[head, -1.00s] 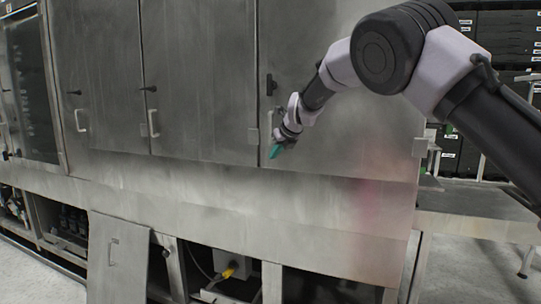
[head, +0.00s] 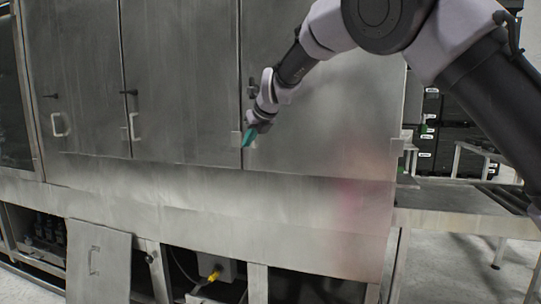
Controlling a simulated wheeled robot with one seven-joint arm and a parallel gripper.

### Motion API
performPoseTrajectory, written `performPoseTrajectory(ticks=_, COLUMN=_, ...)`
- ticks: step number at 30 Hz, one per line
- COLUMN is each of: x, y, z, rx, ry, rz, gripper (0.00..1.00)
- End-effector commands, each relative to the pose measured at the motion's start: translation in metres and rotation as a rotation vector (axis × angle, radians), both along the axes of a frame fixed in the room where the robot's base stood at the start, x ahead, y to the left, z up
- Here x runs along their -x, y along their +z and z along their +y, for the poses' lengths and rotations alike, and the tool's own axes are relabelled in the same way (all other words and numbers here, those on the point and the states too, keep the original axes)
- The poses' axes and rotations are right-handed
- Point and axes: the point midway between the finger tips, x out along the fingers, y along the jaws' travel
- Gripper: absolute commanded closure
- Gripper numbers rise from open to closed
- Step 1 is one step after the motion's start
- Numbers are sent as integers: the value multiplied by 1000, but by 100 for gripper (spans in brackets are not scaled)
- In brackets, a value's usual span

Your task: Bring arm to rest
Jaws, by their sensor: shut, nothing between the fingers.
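My gripper (head: 249,137), with teal fingertips, is shut and empty. It points down in front of the washer, near the lower left edge of the right-hand steel door (head: 325,125). Whether it touches the door cannot be told from this view. My arm reaches in from the right, with its elbow at the top of the head view. The tunnel washer (head: 215,205) is a long stainless steel machine filling most of the view. Its steel doors look closed.
A loose steel panel (head: 98,265) leans against the open lower bay at the left. A yellow fitting (head: 214,275) shows in the bay. A conveyor table (head: 455,205) extends from the washer's right end. Stacked black crates (head: 460,120) stand behind it.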

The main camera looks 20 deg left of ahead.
Motion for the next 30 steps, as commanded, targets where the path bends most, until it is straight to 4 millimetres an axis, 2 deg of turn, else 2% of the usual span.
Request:
performPoseTrajectory(ticks=5, x=-4, y=3, z=-8, rx=5, ry=2, rz=-4, gripper=100)
performPoseTrajectory(ticks=8, x=-19, y=14, z=-39, rx=26, ry=19, rz=-24, gripper=100)
performPoseTrajectory(ticks=11, x=-39, y=31, z=-96, rx=68, ry=66, rz=-63, gripper=100)
performPoseTrajectory(ticks=14, x=-53, y=51, z=-169, rx=130, ry=145, rz=-123, gripper=100)
performPoseTrajectory(ticks=15, x=-55, y=59, z=-199, rx=156, ry=183, rz=-152, gripper=100)
performPoseTrajectory(ticks=17, x=-53, y=70, z=-244, rx=200, ry=245, rz=-200, gripper=100)
performPoseTrajectory(ticks=19, x=-45, y=82, z=-294, rx=254, ry=323, rz=-263, gripper=100)
performPoseTrajectory(ticks=24, x=-4, y=102, z=-400, rx=407, ry=528, rz=-431, gripper=100)
performPoseTrajectory(ticks=26, x=16, y=106, z=-432, rx=471, ry=604, rz=-495, gripper=100)
performPoseTrajectory(ticks=27, x=31, y=108, z=-453, rx=518, ry=656, rz=-536, gripper=100)
performPoseTrajectory(ticks=30, x=71, y=108, z=-497, rx=647, ry=789, rz=-636, gripper=100)
